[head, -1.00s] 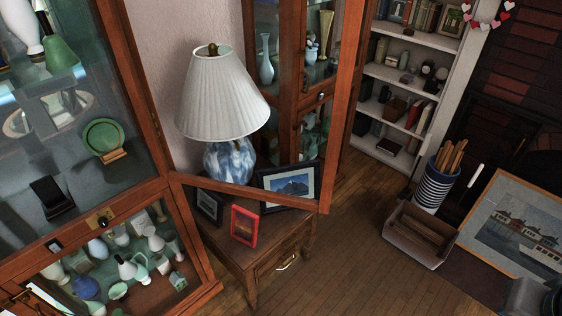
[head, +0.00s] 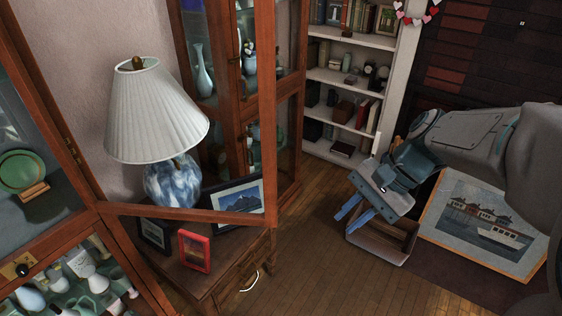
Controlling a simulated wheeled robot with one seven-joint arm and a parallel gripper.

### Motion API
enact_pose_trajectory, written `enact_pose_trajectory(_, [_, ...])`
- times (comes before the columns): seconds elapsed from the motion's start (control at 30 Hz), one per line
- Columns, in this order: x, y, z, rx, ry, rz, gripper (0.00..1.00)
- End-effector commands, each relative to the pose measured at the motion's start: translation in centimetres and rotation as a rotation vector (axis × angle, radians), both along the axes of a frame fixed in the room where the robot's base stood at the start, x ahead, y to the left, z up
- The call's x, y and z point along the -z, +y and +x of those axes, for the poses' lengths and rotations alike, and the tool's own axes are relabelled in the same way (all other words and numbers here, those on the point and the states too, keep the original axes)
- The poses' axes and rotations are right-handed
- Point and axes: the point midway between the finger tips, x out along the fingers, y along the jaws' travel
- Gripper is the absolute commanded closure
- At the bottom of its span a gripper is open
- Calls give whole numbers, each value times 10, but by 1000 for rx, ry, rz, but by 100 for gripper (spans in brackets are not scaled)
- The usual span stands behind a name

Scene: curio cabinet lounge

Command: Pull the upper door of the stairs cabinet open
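A wooden glass-fronted cabinet (head: 88,222) stands at the left. Its upper glass door (head: 264,110) appears to stand open, swung out towards the right; its bottom rail and outer edge cross in front of the lamp and side table. Nothing shown marks this as the stairs cabinet. A latch knob (head: 22,269) shows low at the left edge. My gripper (head: 360,213) is to the right of the door, apart from it, its blue fingers pointing down and left. The fingers are spread with nothing visible between them.
A lamp (head: 155,110) and picture frames, one red (head: 195,251), stand on a small side table (head: 225,282). Another glass cabinet (head: 285,130) is behind. The wooden floor (head: 320,265) between is clear.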

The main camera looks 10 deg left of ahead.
Motion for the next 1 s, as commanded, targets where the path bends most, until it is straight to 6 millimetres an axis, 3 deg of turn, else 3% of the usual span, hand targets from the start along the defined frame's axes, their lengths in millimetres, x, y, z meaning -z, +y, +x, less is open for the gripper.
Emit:
enact_pose_trajectory(0.03, [13,10,12,38,75,54,81])
enact_pose_trajectory(0.3, [34,54,80,225,478,369,81])
enact_pose_trajectory(0.6, [53,69,146,319,814,647,81])
enact_pose_trajectory(0.8, [56,71,160,331,892,713,81])
enact_pose_trajectory(1.0, [54,93,153,328,897,716,81])
